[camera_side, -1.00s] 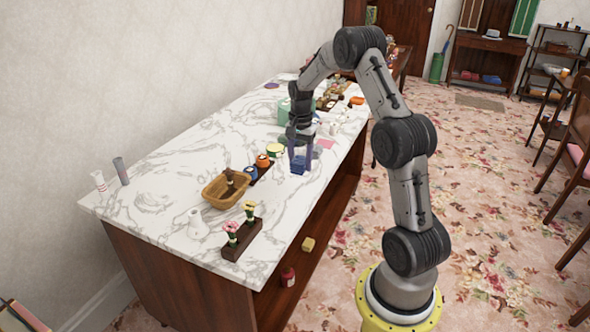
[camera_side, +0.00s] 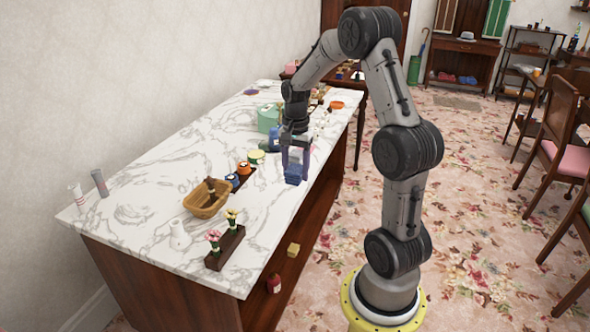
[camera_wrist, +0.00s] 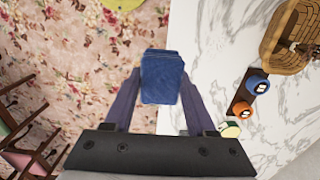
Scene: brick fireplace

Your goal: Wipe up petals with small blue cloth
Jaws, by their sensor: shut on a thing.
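My gripper (camera_side: 295,160) is shut on the small blue cloth (camera_side: 293,175), a folded dark-blue block below its fingers. In the wrist view the cloth (camera_wrist: 162,80) sits between the two fingertips, across the line of the marble tabletop's front edge, with floor to its left. The side view places it by the front edge of the marble table (camera_side: 150,190). I cannot tell whether it touches the top. No loose petals can be made out on the marble.
A wicker basket (camera_side: 199,208), a dark holder with flowers (camera_side: 225,249) and a white bottle (camera_side: 178,236) stand toward the near end. An orange-topped jar (camera_side: 243,168) and a teal box (camera_side: 268,118) stand behind. A yellow block (camera_side: 293,249) is below the tabletop.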

